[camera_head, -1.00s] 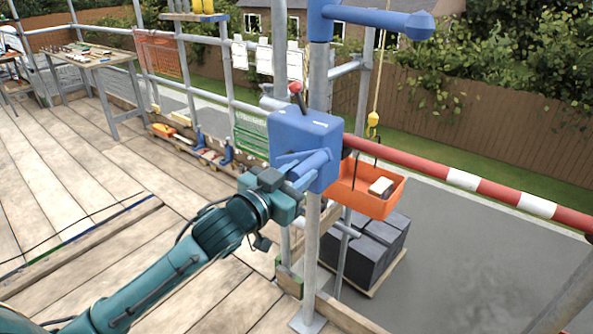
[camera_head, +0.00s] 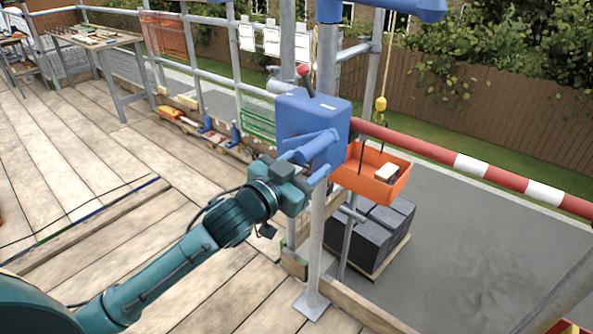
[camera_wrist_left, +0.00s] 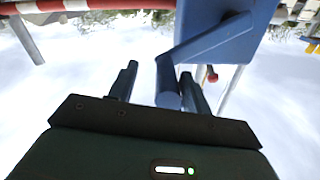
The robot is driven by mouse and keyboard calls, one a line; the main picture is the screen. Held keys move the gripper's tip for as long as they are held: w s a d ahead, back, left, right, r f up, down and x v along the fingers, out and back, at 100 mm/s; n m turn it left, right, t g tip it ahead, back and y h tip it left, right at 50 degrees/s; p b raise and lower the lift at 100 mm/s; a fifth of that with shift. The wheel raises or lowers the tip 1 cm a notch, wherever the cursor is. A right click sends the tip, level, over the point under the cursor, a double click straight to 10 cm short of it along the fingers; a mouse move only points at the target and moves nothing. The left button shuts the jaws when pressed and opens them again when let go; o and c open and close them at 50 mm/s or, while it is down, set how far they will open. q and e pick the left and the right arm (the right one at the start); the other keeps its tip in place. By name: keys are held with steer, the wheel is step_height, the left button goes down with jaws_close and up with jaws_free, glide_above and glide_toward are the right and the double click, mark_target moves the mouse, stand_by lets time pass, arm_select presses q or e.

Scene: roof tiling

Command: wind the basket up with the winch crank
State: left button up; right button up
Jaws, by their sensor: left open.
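The blue winch box (camera_head: 310,118) is fixed to a scaffold post, with its blue crank (camera_head: 318,146) on the side facing me. My left gripper (camera_head: 303,172) is open at the crank. In the left wrist view the crank's handle (camera_wrist_left: 167,88) stands between the two fingers, closer to the right one; I cannot tell whether it touches. The orange basket (camera_head: 362,184) hangs beyond the post below a yellow hook (camera_head: 380,103), and a pale block (camera_head: 386,172) lies in it. My right gripper is not in view.
A red-and-white rail (camera_head: 430,148) runs right from the post, next to the basket. Dark stacked blocks (camera_head: 365,238) stand on a pallet below. A workbench (camera_head: 95,40) stands at the back left. The plank deck (camera_head: 150,245) is largely clear.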

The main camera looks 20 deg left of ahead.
arm_select(q)
steer(key=b+v, duration=0.2)
steer(key=v, duration=1.1)
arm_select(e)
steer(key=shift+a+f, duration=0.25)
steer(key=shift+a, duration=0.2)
arm_select(q)
step_height(320, 180, down, 14)
steer(key=s+n+g+y+p, duration=0.2)
steer(key=g, duration=0.1)
steer(key=s+d+f+g, duration=0.1)
steer(key=s+d+f, duration=0.2)
steer(key=f, duration=0.3)
steer(key=s+d+f+n+g+p, duration=0.1)
steer(key=s+d+f+g, duration=0.1)
steer(key=s+f, duration=0.4)
steer(key=shift+s+d+f+y, duration=0.25)
steer(key=shift+d+f+y, duration=0.25)
steer(key=shift+f, duration=0.3)
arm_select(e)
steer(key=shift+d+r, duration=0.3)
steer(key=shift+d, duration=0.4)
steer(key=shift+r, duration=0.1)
